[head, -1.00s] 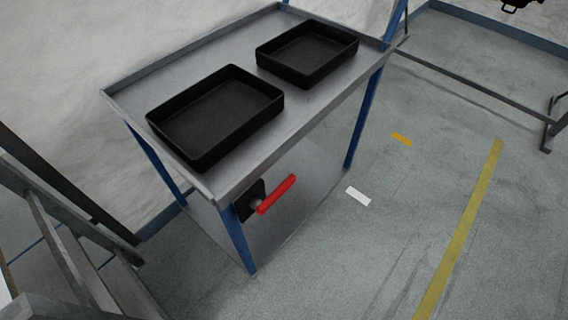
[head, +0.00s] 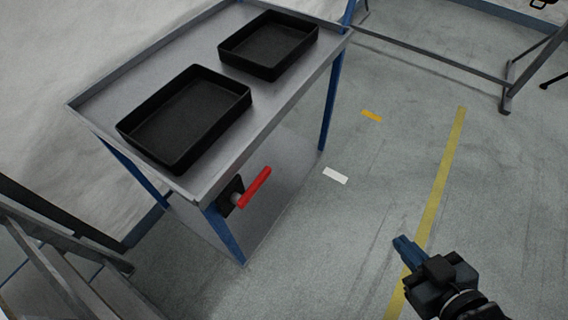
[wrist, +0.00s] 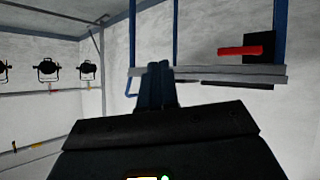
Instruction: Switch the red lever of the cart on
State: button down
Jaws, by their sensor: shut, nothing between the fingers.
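The cart (head: 283,108) has a grey top and blue legs and stands left of centre in the head view. Its red lever (head: 255,187) sits on a black plate (head: 231,196) on the cart's side panel, slanting up to the right. The lever also shows in the wrist view (wrist: 239,51), at upper right, lying about level in that picture. My gripper (head: 402,247) is at lower right in the head view, over the floor, apart from the cart and lever. Its fingers also show in the wrist view (wrist: 156,78), closed together and empty.
Two black trays (head: 184,118) (head: 268,45) rest on the cart top. A metal frame (head: 55,264) stands at lower left. The floor between my gripper and the cart is clear, with white, orange and yellow markings. Stage lamps (wrist: 47,68) hang at left in the wrist view.

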jog(key=w+a+r+n+g+y+p, duration=0.1)
jog(key=w+a+r+n+g+y, duration=0.1)
jog(key=w+a, duration=0.6)
jog(key=w+a+r+n+g+y+p, duration=0.2)
jog(key=w+a+r+n+g+y, duration=0.1)
jog(key=w+a, duration=0.5)
notch_tip(320, 180, up, 2)
jog(key=shift+a+r+n+g, duration=0.25)
jog(key=shift+a+n+g, duration=0.25)
jog(key=shift+a, duration=0.05)
jog(key=p, duration=0.1)
send_over(270, 171)
jog(key=s, duration=0.3)
notch_tip(270, 171, down, 6)
jog(key=f, duration=0.3)
jog(key=shift+w+f+p, duration=0.3)
jog(key=shift+w+f, duration=0.05)
jog(key=shift+f, duration=0.7)
